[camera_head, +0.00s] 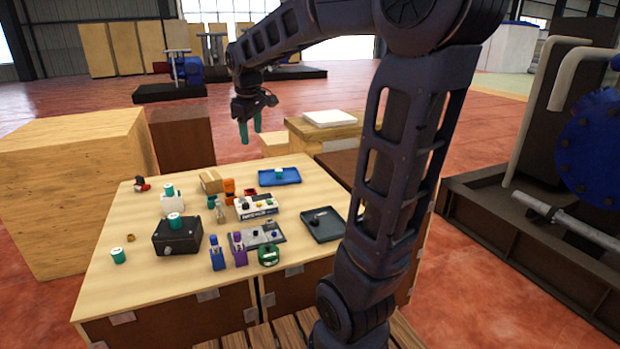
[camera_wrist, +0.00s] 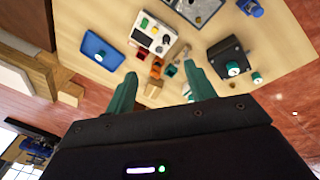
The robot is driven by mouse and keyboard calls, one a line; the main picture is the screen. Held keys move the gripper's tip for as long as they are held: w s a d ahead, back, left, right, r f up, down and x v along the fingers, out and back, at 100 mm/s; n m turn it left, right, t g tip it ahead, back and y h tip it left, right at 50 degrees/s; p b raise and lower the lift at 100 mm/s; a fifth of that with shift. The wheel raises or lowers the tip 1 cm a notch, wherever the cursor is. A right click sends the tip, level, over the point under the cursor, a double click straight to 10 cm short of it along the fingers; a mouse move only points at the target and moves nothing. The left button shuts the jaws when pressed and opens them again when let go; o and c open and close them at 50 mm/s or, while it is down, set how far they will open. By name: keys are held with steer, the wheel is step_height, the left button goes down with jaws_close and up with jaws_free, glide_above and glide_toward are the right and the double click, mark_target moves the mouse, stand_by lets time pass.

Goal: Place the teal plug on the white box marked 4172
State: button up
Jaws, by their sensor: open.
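Several teal plugs show. One (camera_head: 118,256) stands on the bare table at the front left, one (camera_head: 175,221) sits on the black box (camera_head: 178,240), one (camera_head: 168,189) on a small white box (camera_head: 172,204), and one (camera_head: 279,173) in the blue tray (camera_head: 292,179). A white box with buttons (camera_head: 257,213) stands mid-table; it also shows in the wrist view (camera_wrist: 153,38). Its dark front marking is too small to read, and no 4172 is legible on either white box. My gripper (camera_head: 251,136) is open and empty, above and beyond the table's far edge; it also shows in the wrist view (camera_wrist: 160,72).
Orange parts (camera_head: 229,188), a cardboard-coloured block (camera_head: 211,181), blue (camera_head: 217,255) and purple (camera_head: 238,250) pieces, a green round part (camera_head: 268,255) and a dark tray (camera_head: 322,225) crowd the table. The front-left table area is mostly clear. A large wooden crate (camera_head: 70,180) stands at left.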

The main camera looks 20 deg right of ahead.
steer(key=s+d+f+m, duration=0.2)
steer(key=s+d+m, duration=0.1)
steer(key=s, duration=0.4)
steer(key=s+d+f+m+t, duration=0.1)
steer(key=s+d+f+m, duration=0.2)
steer(key=s, duration=0.3)
steer(key=s+d+f+m, duration=0.2)
steer(key=s+d+m, duration=0.1)
steer(key=s, duration=0.4)
steer(key=shift+s+d+f+t, duration=0.3)
steer(key=shift+s+f+t, duration=0.05)
steer(key=shift+t, duration=0.05)
